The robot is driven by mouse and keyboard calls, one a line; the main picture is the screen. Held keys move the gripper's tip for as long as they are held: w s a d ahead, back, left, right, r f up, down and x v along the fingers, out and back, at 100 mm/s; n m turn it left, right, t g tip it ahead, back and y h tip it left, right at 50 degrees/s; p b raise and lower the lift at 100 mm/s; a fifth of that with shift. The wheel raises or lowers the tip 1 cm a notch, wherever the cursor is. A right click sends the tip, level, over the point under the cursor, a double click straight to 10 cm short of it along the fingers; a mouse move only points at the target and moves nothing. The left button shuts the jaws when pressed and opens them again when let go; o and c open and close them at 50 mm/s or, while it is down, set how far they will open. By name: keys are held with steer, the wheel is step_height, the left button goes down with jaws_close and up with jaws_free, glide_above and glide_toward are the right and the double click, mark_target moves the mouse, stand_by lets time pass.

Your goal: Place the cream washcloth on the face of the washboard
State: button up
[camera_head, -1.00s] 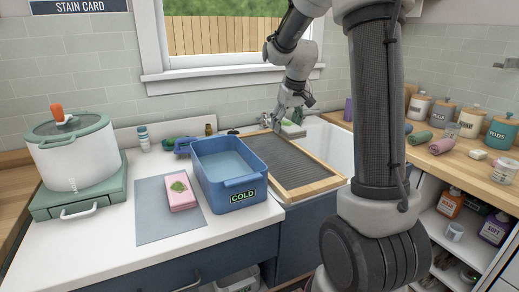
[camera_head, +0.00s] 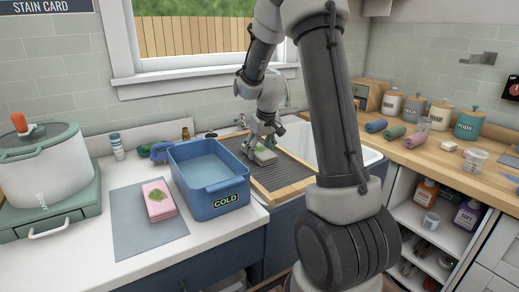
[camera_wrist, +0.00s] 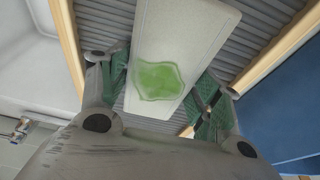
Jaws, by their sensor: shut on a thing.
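The cream washcloth (camera_head: 266,156) is a folded pale block with a green stain. It shows large in the wrist view (camera_wrist: 187,35), the stain facing the camera. My gripper (camera_head: 258,144) is shut on it, with a green-padded finger at each side in the wrist view (camera_wrist: 158,88). The washboard (camera_head: 291,177) has a grey ribbed face and a wooden frame and lies across the sink's left part. The cloth is over its ribbed face (camera_wrist: 272,22), toward the far half. I cannot tell whether cloth and ribs touch.
A blue COLD tub (camera_head: 216,203) of water stands left of the washboard. A pink cloth with a green stain (camera_head: 158,201) lies on a grey mat (camera_head: 132,232). A lidded pot (camera_head: 42,165) is far left. Rolled towels (camera_head: 392,133) lie on the right counter.

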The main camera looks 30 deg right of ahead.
mark_target(264, 153)
steer(key=o, duration=1.2)
steer(key=shift+f, duration=0.1)
steer(key=shift+c, duration=0.2)
steer(key=v, duration=1.2)
steer(key=s+a+r, duration=0.2)
steer(key=s+r, duration=0.1)
steer(key=s, duration=0.3)
steer(key=s+a+r, duration=0.3)
steer(key=s, duration=0.3)
steer(key=s+a+f+t, duration=0.1)
steer(key=s+a, duration=0.1)
steer(key=s, duration=1.3)
steer(key=shift+s+a+f, duration=0.2)
steer(key=shift+s+f, duration=0.05)
steer(key=shift+s, duration=0.1)
